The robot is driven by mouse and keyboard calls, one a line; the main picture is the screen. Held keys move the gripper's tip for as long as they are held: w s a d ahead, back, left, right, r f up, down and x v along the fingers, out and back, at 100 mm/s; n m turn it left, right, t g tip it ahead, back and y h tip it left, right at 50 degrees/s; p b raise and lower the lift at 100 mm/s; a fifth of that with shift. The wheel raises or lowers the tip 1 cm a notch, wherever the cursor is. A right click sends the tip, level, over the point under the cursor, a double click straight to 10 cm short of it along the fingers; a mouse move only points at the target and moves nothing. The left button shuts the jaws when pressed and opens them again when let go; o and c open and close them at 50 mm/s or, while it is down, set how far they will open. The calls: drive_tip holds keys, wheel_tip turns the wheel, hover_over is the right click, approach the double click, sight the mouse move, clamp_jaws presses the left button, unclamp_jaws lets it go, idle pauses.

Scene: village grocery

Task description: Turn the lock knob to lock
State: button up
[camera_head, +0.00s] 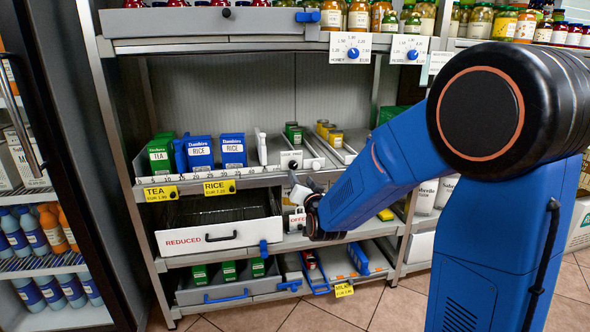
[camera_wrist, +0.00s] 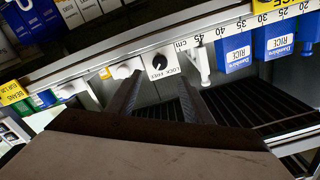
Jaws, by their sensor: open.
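The lock knob (camera_wrist: 159,62) is a small round black knob on a white plate marked LOCK and FREE, on the shelf edge in the wrist view. I cannot tell for sure which word its pointer faces. In the head view its plate (camera_head: 291,160) shows small on the middle shelf's front. My gripper (camera_wrist: 159,80) is open and empty, its two dark fingers pointing toward the plate from either side in the picture, apparently short of the knob. In the head view my gripper (camera_head: 300,190) is just below and in front of the plate, partly hidden by my wrist.
Blue rice boxes (camera_head: 201,152) and a green tea box (camera_head: 159,155) stand left on the middle shelf. Below, the drawer marked REDUCED (camera_head: 185,240) juts out. Dials (camera_head: 353,53) hang on the upper shelf edge. A bottle cabinet (camera_head: 35,235) stands at left.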

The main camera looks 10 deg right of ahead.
sight(294, 166)
drive_tip(key=w, duration=0.9)
drive_tip(key=shift+w, duration=0.35)
drive_tip(key=c, duration=1.1)
